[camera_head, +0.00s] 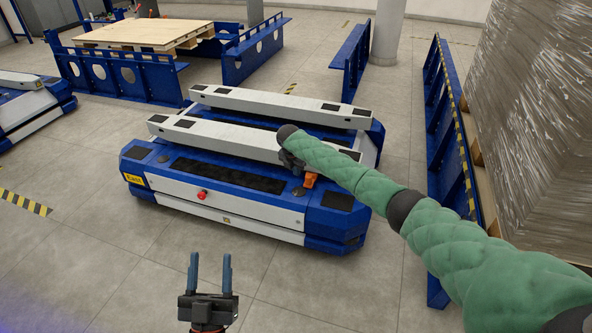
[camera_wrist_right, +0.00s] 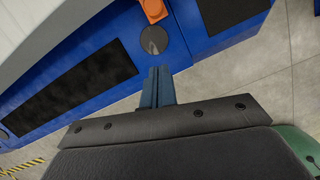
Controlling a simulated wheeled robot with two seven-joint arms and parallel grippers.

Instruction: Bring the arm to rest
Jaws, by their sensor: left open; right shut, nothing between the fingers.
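My right arm, in a green padded sleeve, reaches in from the right over the blue and white lift cart (camera_head: 245,205) in the head view. Its gripper is mostly hidden there behind the arm's end. In the right wrist view the right gripper (camera_wrist_right: 158,78) is shut and empty, its fingers together over the cart's blue top, beside a dark round disc (camera_wrist_right: 154,40) and an orange part (camera_wrist_right: 153,9). The orange part also shows in the head view (camera_head: 309,181). My left gripper (camera_head: 209,262) is open and empty, over the floor in front of the cart.
A wrapped pallet load (camera_head: 535,120) stands at the right beside a blue barrier (camera_head: 440,110). A wooden pallet (camera_head: 145,36) rests between blue frames at the back left. Another cart (camera_head: 30,105) is at the left edge. The floor in front is clear.

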